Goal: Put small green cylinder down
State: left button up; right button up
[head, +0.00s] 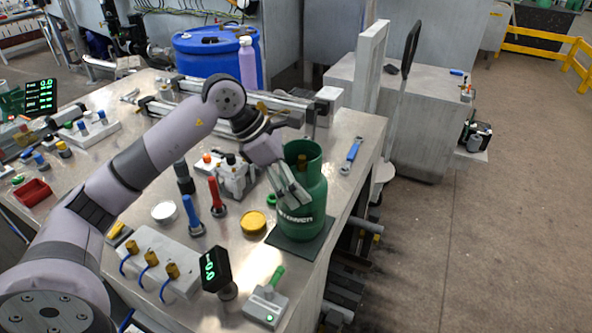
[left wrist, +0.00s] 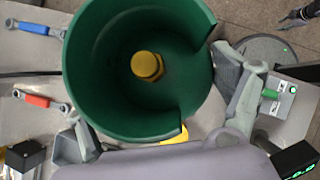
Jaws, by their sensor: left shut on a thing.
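The small green cylinder (head: 312,190) stands upright at the table's right front part, over a dark square plate (head: 322,248). Its base looks to be on the plate, though any small gap is hard to judge. My left gripper (head: 290,190) is shut on the cylinder from its left side, with fingers along the body. In the left wrist view I look down into the cylinder's open green collar (left wrist: 90,60), with a brass valve (left wrist: 147,66) in the middle. My left gripper's fingers (left wrist: 155,112) lie on both sides of it there. My right gripper is not in view.
A yellow round lid (head: 253,222) and a device with a green handle (head: 265,304) are near the plate. A small display (head: 215,268) stands in front. A blue wrench (head: 352,154) lies behind, right. The table's right edge is close to the plate.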

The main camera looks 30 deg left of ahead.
pick_arm(q)
jog(key=shift+r, duration=0.15)
jog(key=o, duration=1.8)
jog(key=shift+s, duration=0.1)
jog(key=b+v, duration=0.2)
jog(key=v, duration=1)
jog(key=shift+d, duration=0.1)
notch_tip(320, 180, up, 13)
jog(key=p, duration=1.2)
